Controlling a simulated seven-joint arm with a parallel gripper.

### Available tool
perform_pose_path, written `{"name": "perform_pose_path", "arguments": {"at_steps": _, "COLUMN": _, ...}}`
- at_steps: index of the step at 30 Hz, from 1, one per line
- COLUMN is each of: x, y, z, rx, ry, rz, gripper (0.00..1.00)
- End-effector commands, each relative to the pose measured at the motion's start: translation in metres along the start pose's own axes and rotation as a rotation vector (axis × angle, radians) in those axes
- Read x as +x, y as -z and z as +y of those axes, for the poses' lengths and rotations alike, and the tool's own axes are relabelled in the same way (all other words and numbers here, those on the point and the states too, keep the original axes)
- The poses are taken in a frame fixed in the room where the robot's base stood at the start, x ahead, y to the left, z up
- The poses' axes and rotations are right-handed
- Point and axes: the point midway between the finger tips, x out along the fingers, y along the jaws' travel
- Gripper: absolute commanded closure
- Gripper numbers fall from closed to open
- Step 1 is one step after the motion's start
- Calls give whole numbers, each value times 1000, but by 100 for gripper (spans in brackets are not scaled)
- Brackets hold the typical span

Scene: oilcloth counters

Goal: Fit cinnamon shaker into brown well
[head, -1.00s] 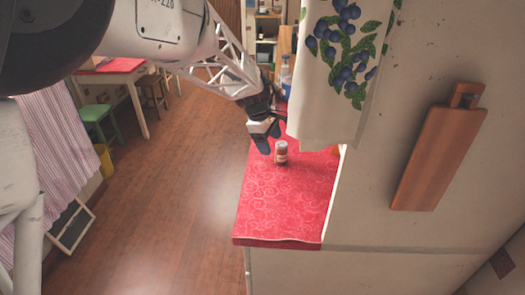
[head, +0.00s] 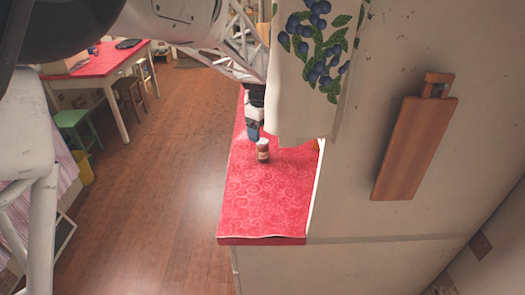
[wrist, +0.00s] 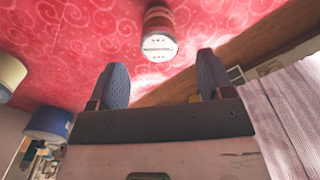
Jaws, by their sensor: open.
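The cinnamon shaker (head: 263,150) is a small brown jar with a pale label and light cap. It stands upright on the red counter (head: 262,200). My gripper (head: 253,135) is just beyond and above the shaker in the head view, fingers pointing down. In the wrist view my gripper (wrist: 164,70) is open and empty. The shaker (wrist: 160,35) lies ahead of the gap between its fingertips, apart from them. I cannot make out a brown well in either view.
A hanging towel with blueberries (head: 310,70) covers part of my arm and the counter's far right. A cutting board (head: 415,145) hangs on the wall. In the wrist view a cream container (wrist: 10,75) and a blue-topped one (wrist: 48,120) stand left. The counter's near part is clear.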

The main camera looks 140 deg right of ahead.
Motion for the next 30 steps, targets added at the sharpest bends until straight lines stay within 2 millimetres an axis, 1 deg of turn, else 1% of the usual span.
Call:
{"name": "perform_pose_path", "arguments": {"at_steps": 6, "x": 18, "y": 0, "z": 0, "rx": 0, "ry": 2, "rz": -1, "gripper": 26}}
{"name": "perform_pose_path", "arguments": {"at_steps": 9, "x": 22, "y": 0, "z": 0, "rx": 0, "ry": 1, "rz": -1, "gripper": 26}}
{"name": "perform_pose_path", "arguments": {"at_steps": 19, "x": 24, "y": 0, "z": 0, "rx": 0, "ry": 0, "rz": -1, "gripper": 26}}
{"name": "perform_pose_path", "arguments": {"at_steps": 22, "x": 27, "y": 0, "z": 0, "rx": 0, "ry": 1, "rz": -1, "gripper": 26}}
{"name": "perform_pose_path", "arguments": {"at_steps": 26, "x": 37, "y": -1, "z": 0, "rx": 0, "ry": 2, "rz": -2, "gripper": 26}}
{"name": "perform_pose_path", "arguments": {"at_steps": 30, "x": 53, "y": -2, "z": 1, "rx": 0, "ry": 2, "rz": -1, "gripper": 26}}
